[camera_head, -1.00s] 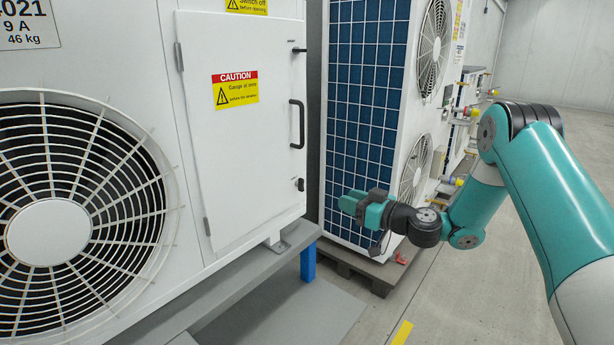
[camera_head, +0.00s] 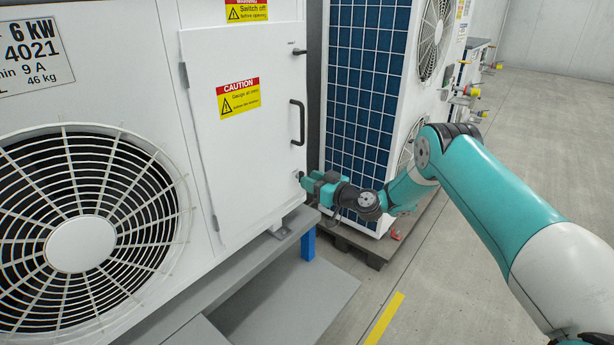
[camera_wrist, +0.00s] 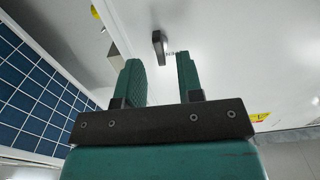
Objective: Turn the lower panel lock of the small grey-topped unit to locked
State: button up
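The white unit (camera_head: 285,195) with a hinged panel (camera_head: 235,150) stands on the left; its top is out of view, so I cannot tell its colour. The panel has an upper lock (camera_head: 299,51) and a handle (camera_head: 298,122) at its right edge. The lower lock is mostly hidden by my gripper (camera_head: 308,181) in the head view. In the wrist view a dark lock lever (camera_wrist: 159,43) stands out from the white surface, just beyond and between the tips of my gripper (camera_wrist: 158,65). The fingers are open, with nothing between them.
A second unit with a blue grid (camera_head: 365,100) stands close behind on a pallet (camera_head: 370,250), leaving a narrow gap. A grey bench edge (camera_head: 245,265) with a blue leg (camera_head: 308,244) runs below the panel. The floor (camera_head: 450,290) at right is open.

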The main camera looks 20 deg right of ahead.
jog(key=shift+x, duration=1.1)
grip_shut()
